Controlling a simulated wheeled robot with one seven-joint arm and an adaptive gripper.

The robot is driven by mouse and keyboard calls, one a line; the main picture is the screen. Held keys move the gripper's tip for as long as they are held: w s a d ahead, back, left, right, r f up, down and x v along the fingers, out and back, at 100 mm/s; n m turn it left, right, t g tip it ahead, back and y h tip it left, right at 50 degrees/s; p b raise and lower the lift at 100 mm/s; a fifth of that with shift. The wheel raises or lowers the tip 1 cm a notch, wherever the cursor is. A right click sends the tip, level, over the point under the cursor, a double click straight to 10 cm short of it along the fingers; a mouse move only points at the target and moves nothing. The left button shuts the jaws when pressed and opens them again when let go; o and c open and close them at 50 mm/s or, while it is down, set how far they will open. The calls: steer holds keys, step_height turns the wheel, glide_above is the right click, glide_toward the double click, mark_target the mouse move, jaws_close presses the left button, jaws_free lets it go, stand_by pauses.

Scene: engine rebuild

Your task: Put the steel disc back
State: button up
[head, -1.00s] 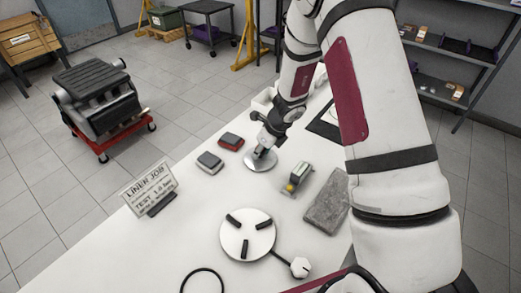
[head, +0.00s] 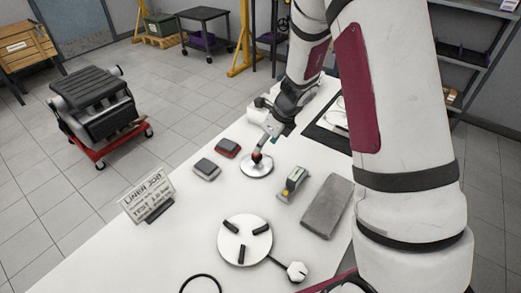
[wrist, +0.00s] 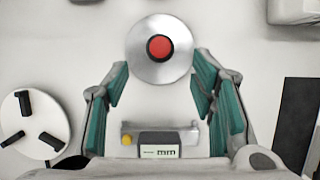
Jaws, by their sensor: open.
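The steel disc (head: 256,170) lies flat on the white table and has a red knob (head: 257,156) at its middle. The wrist view shows the disc (wrist: 140,60) just beyond my fingertips, with its red centre facing the camera. My gripper (wrist: 160,82) is open, with its green-lined fingers spread and nothing between the tips. In the head view my gripper (head: 268,138) is just above and behind the disc, seemingly apart from it. A white round plate (head: 233,250) with three black blocks on it lies nearer on the table.
A gauge with a yellow button (head: 293,184) and a grey slab (head: 328,206) lie right of the disc. Two small pads (head: 206,169) (head: 228,148) lie left of it. A sign (head: 148,197) stands at the left edge. A black-bordered mat (head: 325,137) lies behind.

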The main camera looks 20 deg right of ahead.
steer(key=s+a+r+n+y, duration=0.1)
steer(key=s+a+r+n, duration=0.2)
steer(key=s+r+n, duration=0.55)
steer(key=s+a+r+n, duration=0.2)
steer(key=s+r+n, duration=0.25)
steer(key=r, duration=0.75)
steer(key=s+d+r+n+h, duration=0.1)
steer(key=s+r+n, duration=0.2)
steer(key=s+n, duration=0.5)
steer(key=s+d+r+n+t+h, duration=0.1)
steer(key=s+d+r+n+h, duration=0.1)
steer(key=s+n, duration=0.5)
steer(key=s+r, duration=0.1)
steer(key=s, duration=0.1)
steer(key=shift+s+d+r+n+h, duration=0.15)
steer(key=shift+s+r+n+h, duration=0.15)
steer(key=shift+r+n, duration=0.1)
